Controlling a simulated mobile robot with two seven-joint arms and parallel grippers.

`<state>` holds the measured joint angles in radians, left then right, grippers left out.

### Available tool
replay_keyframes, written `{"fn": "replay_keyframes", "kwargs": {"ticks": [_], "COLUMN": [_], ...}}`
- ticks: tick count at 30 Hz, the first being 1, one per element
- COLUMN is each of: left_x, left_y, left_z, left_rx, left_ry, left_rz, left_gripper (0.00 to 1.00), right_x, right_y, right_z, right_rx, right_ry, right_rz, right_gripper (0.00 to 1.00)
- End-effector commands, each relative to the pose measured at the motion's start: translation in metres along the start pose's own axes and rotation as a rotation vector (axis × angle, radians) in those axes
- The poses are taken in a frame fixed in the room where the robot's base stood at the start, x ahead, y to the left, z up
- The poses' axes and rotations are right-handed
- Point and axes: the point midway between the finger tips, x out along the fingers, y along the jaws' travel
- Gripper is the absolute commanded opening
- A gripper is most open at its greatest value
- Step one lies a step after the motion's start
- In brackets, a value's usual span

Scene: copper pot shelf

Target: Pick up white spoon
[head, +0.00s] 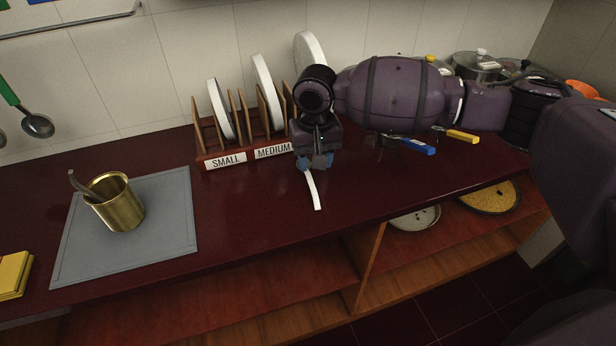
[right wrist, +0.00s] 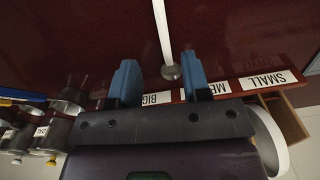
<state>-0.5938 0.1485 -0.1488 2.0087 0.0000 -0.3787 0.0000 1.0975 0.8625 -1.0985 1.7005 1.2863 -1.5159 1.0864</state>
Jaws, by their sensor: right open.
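The white spoon (head: 314,190) lies on the dark red counter, in front of the plate rack. In the head view only a white strip of it shows below my right gripper (head: 315,163). In the right wrist view, the spoon's long white part (right wrist: 163,28) runs down to a small grey rounded end between the blue fingers. My right gripper (right wrist: 159,68) is open, with a finger on each side of that end and gaps at both sides. How high the fingers are above the counter is hard to tell. My left gripper is not in view.
The wooden rack (head: 207,160) with white plates and size labels stands close behind my right gripper. A brass cup (head: 122,208) stands on a grey mat (head: 172,235) at left. Lidded pots (head: 478,68) and blue and yellow handles are at right.

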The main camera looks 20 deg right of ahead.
Motion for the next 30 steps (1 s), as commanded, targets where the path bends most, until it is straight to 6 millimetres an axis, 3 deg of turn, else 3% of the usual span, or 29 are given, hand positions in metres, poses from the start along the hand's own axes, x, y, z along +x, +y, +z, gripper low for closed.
{"fn": "replay_keyframes", "kwargs": {"ticks": [3, 11, 21, 30], "left_x": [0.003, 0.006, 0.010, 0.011], "left_y": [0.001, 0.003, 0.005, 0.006], "left_z": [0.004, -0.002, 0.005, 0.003], "left_rx": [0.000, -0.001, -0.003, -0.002], "left_ry": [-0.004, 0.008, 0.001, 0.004], "left_rz": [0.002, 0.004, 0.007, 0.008], "left_gripper": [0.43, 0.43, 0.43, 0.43], "right_x": [0.022, 0.038, 0.081, 0.084], "right_y": [-0.001, -0.001, -0.003, -0.003], "right_z": [0.001, 0.000, 0.002, 0.002], "right_rx": [-0.001, -0.002, -0.001, -0.002], "right_ry": [-0.004, 0.000, -0.003, 0.001], "right_rz": [-0.001, -0.001, -0.001, -0.002], "right_gripper": [0.44, 0.44, 0.44, 0.42]}}
